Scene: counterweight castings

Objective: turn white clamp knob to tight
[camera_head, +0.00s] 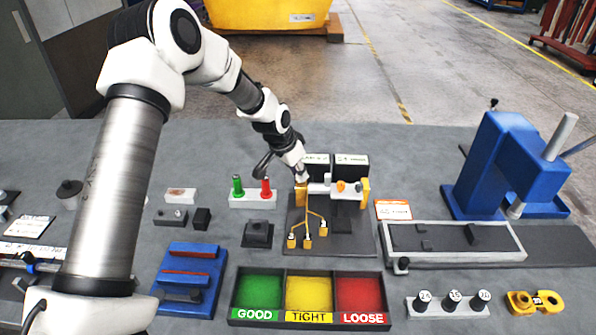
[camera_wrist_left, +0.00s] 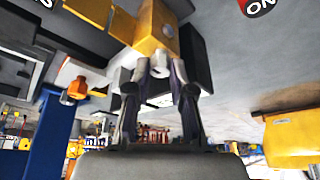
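A fixture with yellow end posts (camera_head: 364,192) and a white crossbar (camera_head: 346,194) stands on a dark base plate at the table's middle. My left gripper (camera_head: 301,178) is at the fixture's left end, by the yellow post. In the left wrist view, the two fingers of my left gripper (camera_wrist_left: 160,85) stand apart on either side of a small white part (camera_wrist_left: 158,68) below a yellow block (camera_wrist_left: 155,30). This white part looks like the clamp knob, partly hidden by the fingers. Whether they press on it is unclear. My right gripper is not in view.
An orange knob (camera_head: 341,186) sits on the crossbar. Two dark boxes with labels (camera_head: 351,160) stand behind. Green and red pegs (camera_head: 265,187) stand to the left. A three-bin tray (camera_head: 309,275) lies in front, and a blue press (camera_head: 509,165) stands at right.

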